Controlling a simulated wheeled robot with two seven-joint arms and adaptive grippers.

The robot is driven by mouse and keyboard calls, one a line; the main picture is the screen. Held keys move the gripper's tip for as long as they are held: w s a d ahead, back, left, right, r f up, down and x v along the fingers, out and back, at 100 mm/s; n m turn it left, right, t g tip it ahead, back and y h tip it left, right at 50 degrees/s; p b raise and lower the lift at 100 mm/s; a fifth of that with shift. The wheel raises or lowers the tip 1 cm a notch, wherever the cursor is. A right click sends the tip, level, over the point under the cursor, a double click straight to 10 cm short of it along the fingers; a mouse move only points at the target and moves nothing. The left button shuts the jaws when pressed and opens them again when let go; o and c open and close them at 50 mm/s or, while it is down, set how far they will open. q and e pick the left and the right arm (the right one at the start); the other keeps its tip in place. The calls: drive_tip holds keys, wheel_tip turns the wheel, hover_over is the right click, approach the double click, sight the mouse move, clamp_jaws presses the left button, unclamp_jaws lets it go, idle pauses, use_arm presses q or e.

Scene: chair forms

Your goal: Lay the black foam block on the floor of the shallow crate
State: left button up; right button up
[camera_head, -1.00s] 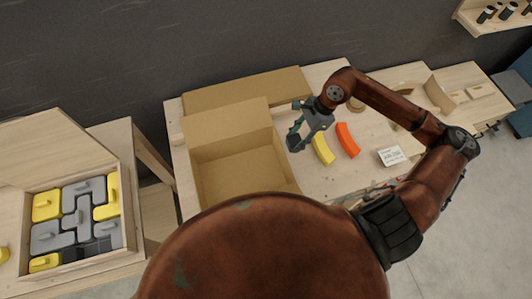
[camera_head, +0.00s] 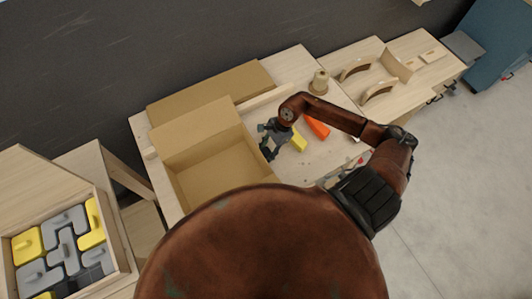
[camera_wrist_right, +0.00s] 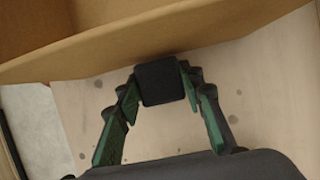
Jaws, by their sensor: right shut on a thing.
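The shallow crate (camera_head: 215,175) is a tan open box with raised flaps, left of centre on the table in the head view. Its floor looks empty where it shows. My right gripper (camera_head: 266,150) is just right of the crate's right side. In the right wrist view, the right gripper (camera_wrist_right: 160,88) is shut on the black foam block (camera_wrist_right: 160,82), held between its green-sided fingertips. A tan crate wall (camera_wrist_right: 190,30) runs just beyond the block, and table surface shows below. In the head view, the block cannot be told apart from the dark fingers. My left gripper is not in view.
A yellow block (camera_head: 299,142) and an orange block (camera_head: 317,127) lie right of the gripper, partly behind my arm. A spool-like wooden piece (camera_head: 319,82) stands behind them. Curved wooden forms (camera_head: 379,92) lie further right. A tray of yellow and grey pieces (camera_head: 120,262) is at left.

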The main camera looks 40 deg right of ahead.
drive_tip(key=shift+f, duration=0.55)
drive_tip(key=shift+f, duration=0.15)
drive_tip(key=o, duration=0.7)
drive_tip(key=shift+o, duration=0.2)
